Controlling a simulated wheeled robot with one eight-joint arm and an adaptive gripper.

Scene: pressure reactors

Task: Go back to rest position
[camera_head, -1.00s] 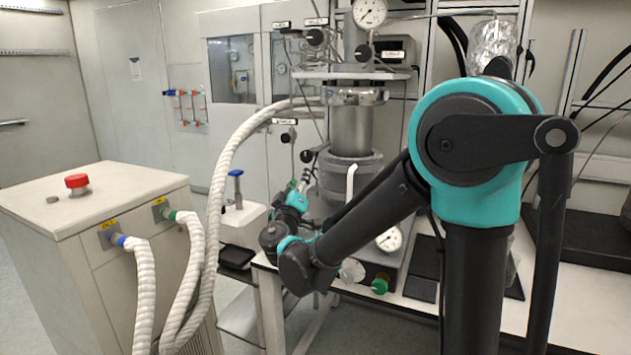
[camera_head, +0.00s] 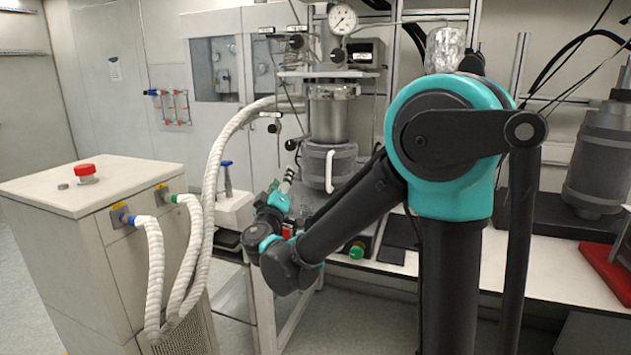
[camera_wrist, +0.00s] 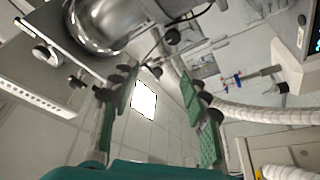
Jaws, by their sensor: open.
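My gripper (camera_head: 290,175) is raised in front of the reactor in the head view, at the end of my bent arm. In the wrist view its two green-padded fingers (camera_wrist: 158,90) stand wide apart with nothing between them. The pressure reactor (camera_head: 328,120) is a steel vessel with a dark lower band and a gauge (camera_head: 342,18) above it. Its rounded metal body (camera_wrist: 105,22) fills the top left of the wrist view. In the head view the gripper overlaps the reactor's left side; I cannot tell the gap.
A white cabinet unit (camera_head: 60,240) with a red button (camera_head: 85,172) stands at the left. Thick white hoses (camera_head: 150,275) run from it towards the reactor. The white bench (camera_head: 560,275) lies right of my arm, with a dark vessel (camera_head: 597,160) on it. Some floor is clear below.

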